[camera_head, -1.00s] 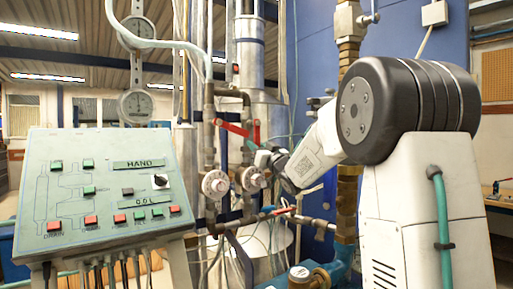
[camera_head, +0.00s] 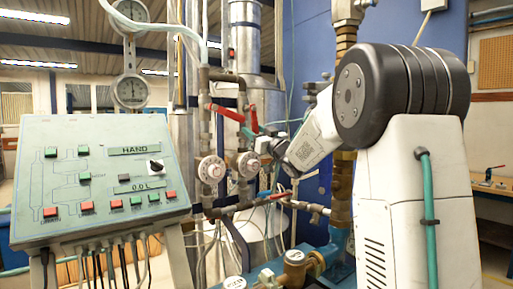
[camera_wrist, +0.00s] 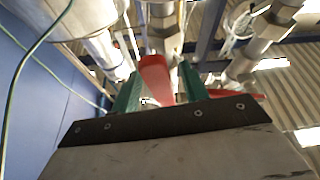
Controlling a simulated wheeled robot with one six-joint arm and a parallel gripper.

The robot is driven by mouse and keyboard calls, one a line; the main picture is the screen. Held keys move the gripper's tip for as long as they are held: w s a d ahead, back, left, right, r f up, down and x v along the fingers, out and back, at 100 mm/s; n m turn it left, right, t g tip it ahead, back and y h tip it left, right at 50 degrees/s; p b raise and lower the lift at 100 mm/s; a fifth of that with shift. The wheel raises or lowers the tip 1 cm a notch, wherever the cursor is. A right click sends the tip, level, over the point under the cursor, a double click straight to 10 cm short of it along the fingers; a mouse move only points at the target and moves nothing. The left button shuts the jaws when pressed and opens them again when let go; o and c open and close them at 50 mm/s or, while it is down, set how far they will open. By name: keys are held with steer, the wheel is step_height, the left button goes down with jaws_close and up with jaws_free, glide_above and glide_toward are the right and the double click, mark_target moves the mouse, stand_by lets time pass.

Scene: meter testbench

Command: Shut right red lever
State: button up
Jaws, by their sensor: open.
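The right red lever (camera_head: 254,118) stands nearly upright on the right pipe in the head view. A second red lever (camera_head: 228,113) slants across the left pipe beside it. My gripper (camera_head: 249,134) is at the right lever, with its green fingertips close to the lever's lower part. In the wrist view, the green fingers of my gripper (camera_wrist: 158,88) are apart, with a red lever (camera_wrist: 153,75) between them. I cannot tell whether either finger touches it. Another red lever part (camera_wrist: 236,97) shows to the right, partly hidden behind the gripper body.
Round white valve knobs (camera_head: 211,169) sit below the levers. A lower red lever (camera_head: 275,197) lies on a horizontal pipe. The control panel (camera_head: 100,222) stands at left. A thick brass pipe (camera_head: 341,195) rises close to my arm.

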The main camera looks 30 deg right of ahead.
steer(key=shift+a+m+h, duration=0.4)
steer(key=shift+a+m, duration=0.15)
steer(key=shift+m, duration=0.35)
steer(key=s+a+f+m+g+h, duration=0.1)
steer(key=s+a+f+g+h, duration=0.1)
steer(key=s+a+f+g, duration=0.4)
steer(key=s+a+f+m+g+h, duration=0.2)
steer(key=s+a+f+g, duration=0.5)
steer(key=s+f, duration=0.6)
steer(key=s, duration=0.5)
steer(key=shift+s+m, duration=0.15)
steer(key=shift+m, duration=0.15)
